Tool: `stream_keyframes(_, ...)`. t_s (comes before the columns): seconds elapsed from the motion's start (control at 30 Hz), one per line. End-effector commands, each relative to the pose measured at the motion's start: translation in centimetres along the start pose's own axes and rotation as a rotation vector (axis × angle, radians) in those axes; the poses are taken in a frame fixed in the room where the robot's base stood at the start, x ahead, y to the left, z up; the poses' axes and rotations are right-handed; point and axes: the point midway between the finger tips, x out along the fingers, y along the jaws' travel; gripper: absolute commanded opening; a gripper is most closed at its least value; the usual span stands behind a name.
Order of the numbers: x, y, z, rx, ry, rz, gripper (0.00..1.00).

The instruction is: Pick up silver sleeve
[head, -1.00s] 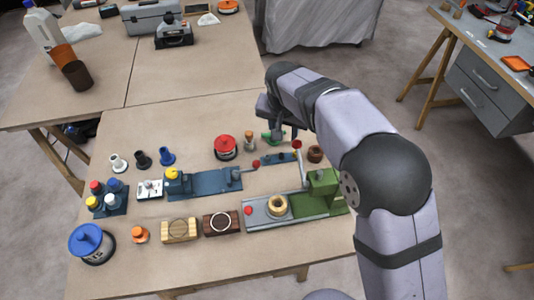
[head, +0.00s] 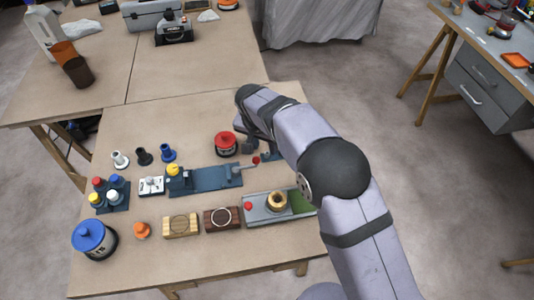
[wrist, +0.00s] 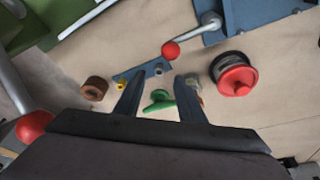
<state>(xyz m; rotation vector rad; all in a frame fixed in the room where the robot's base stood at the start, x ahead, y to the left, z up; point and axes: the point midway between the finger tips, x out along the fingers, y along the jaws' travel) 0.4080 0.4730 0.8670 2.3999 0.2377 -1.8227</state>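My gripper (wrist: 159,76) is open in the wrist view, with its two dark fingers apart and pointing down at the table. A green piece (wrist: 160,101) shows in the gap between them, lower than the fingertips. A small grey piece (wrist: 194,81) shows just beside the right finger, partly hidden by it. Another small grey round piece (wrist: 158,68) sits on a blue strip (wrist: 137,74) beyond the fingertips. I cannot tell which grey piece is the silver sleeve. In the head view my arm hides this area.
A red-lidded pot (wrist: 235,76) stands right of the fingers, and a brown cup (wrist: 94,88) stands left. A red-knobbed crank (wrist: 192,36) reaches in from a blue fixture (head: 208,177). A green-and-grey fixture (head: 258,210) is near the front right.

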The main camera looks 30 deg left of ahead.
Motion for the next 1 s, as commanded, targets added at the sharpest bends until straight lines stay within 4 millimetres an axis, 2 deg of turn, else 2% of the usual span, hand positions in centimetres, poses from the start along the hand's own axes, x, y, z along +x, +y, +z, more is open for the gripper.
stream_keyframes(0.4, 4.2, 0.2, -0.1, 0.002, -0.001, 0.000, 0.36)
stream_keyframes(0.7, 4.7, 0.2, -0.1, 0.001, 0.000, 0.000, 0.36)
stream_keyframes(0.73, 4.7, 0.2, -0.1, 0.001, 0.000, 0.000, 0.34)
stream_keyframes(0.87, 4.7, 0.2, 0.0, 0.001, 0.000, 0.000, 0.03)
stream_keyframes(1.0, 4.7, 0.2, 0.0, 0.000, 0.000, 0.000, 0.00)
